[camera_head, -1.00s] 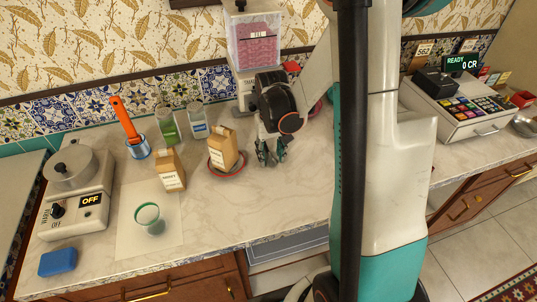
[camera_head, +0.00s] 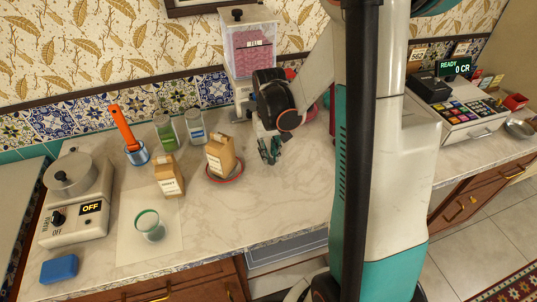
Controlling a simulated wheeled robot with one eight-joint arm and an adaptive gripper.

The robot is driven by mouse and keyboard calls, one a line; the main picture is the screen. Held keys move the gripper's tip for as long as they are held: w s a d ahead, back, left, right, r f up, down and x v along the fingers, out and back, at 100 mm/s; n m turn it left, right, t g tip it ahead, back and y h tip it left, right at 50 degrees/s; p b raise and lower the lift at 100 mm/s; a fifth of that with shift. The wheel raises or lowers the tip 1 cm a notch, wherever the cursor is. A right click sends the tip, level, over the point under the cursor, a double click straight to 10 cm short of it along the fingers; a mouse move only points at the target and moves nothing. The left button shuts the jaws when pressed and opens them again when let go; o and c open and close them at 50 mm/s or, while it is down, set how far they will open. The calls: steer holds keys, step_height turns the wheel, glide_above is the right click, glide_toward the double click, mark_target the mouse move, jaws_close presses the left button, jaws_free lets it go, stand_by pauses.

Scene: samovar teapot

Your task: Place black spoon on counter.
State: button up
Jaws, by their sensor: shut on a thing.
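My gripper (camera_head: 269,157) is low over the light marble counter (camera_head: 270,205), right of a brown paper bag on a red-rimmed plate. Its dark green fingers are drawn together. They are shut on what I take to be the black spoon, which is too small and dark to make out against them. The bare counter stretches in front of the gripper.
The brown bag (camera_head: 221,157) stands close left of my gripper, with a pink-filled dispenser (camera_head: 250,45) behind. A second bag (camera_head: 169,177), jars, a green-rimmed cup (camera_head: 149,225) and a burner (camera_head: 80,205) are left. A cash register (camera_head: 465,110) is far right.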

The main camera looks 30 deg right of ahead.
steer(key=r, duration=0.1)
steer(key=r+p, duration=0.1)
steer(key=s+r, duration=0.1)
steer(key=r, duration=0.1)
steer(key=shift+d+r, duration=0.1)
steer(key=shift+d, duration=0.2)
steer(key=s+d+p, duration=0.3)
steer(key=s+d, duration=0.7)
steer(key=s, duration=0.5)
steer(key=shift+d, duration=0.25)
steer(key=shift+s+f, duration=0.15)
steer(key=shift+f, duration=0.05)
